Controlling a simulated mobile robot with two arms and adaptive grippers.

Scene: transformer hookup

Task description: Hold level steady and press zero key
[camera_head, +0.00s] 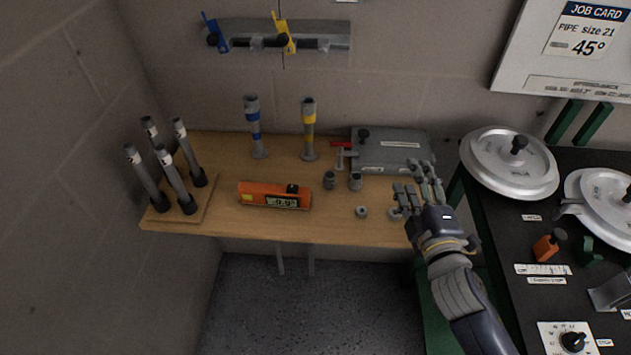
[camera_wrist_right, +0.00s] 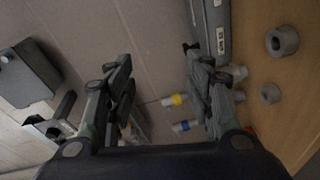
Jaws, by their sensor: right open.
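An orange digital level (camera_head: 274,195) lies on the wooden bench (camera_head: 232,222), its small display facing front and a dark key on its top right. The display digits are too small to read surely. My right gripper (camera_head: 420,182) is open and empty over the bench's right end, well to the right of the level. In the right wrist view, its two fingers (camera_wrist_right: 160,95) stand apart with nothing between them. The level cannot be made out in that view. My left gripper is not in view.
A rack of dark tubes (camera_head: 158,215) stands left of the level. Blue-banded (camera_head: 254,130) and yellow-banded (camera_head: 309,130) posts stand behind it. Grey fittings (camera_head: 330,180) and a grey case (camera_head: 392,150) sit to the right. A black bench (camera_head: 510,250) holds silver discs (camera_head: 510,170).

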